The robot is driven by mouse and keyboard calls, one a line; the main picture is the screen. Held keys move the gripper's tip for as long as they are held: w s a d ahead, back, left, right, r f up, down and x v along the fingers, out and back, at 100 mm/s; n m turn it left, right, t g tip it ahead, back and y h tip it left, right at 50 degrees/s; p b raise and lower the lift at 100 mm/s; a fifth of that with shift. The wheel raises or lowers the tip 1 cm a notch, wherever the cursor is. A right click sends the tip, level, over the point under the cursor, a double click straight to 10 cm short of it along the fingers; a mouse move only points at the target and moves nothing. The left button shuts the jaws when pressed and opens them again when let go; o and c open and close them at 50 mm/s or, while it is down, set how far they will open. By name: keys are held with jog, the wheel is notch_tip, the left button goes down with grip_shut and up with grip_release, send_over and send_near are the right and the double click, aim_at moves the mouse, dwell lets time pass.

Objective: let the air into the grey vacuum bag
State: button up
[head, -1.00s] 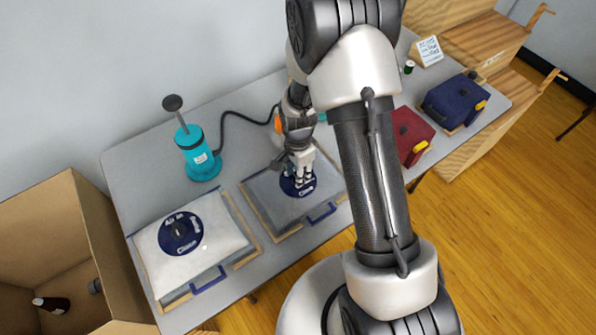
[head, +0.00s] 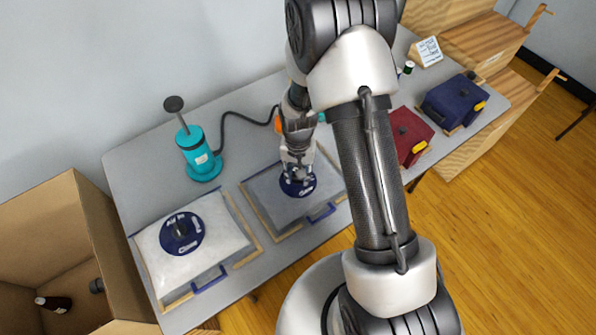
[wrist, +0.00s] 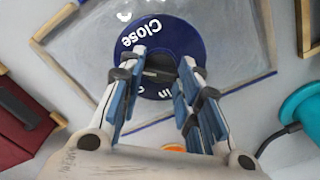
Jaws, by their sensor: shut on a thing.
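The grey vacuum bag (head: 265,193) lies flat in the middle of the table. Its round blue valve plate (head: 302,193) is marked "Close", and the wrist view shows the plate (wrist: 180,40) with part of "in" too. A dark valve knob (wrist: 160,75) stands at the plate's centre. My gripper (head: 298,178) is over the plate, its blue-padded fingers on both sides of the knob, shut on it. The fingers hide part of the knob and lettering. A puffy white bag (head: 212,217) with a similar blue plate (head: 181,234) lies to the left.
A teal pump (head: 197,155) with a dark hose stands behind the bags. A red box (head: 409,135) and a navy box (head: 454,99) are at the right. An open cardboard box (head: 90,225) stands at the left. Wooden strips border the bags.

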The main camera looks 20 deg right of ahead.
jog(key=n, duration=1.1)
jog(key=shift+p, duration=0.35)
jog(key=n, duration=0.3)
jog(key=shift+n, duration=0.4)
jog(key=n, duration=1.1)
jog(key=shift+n, duration=0.3)
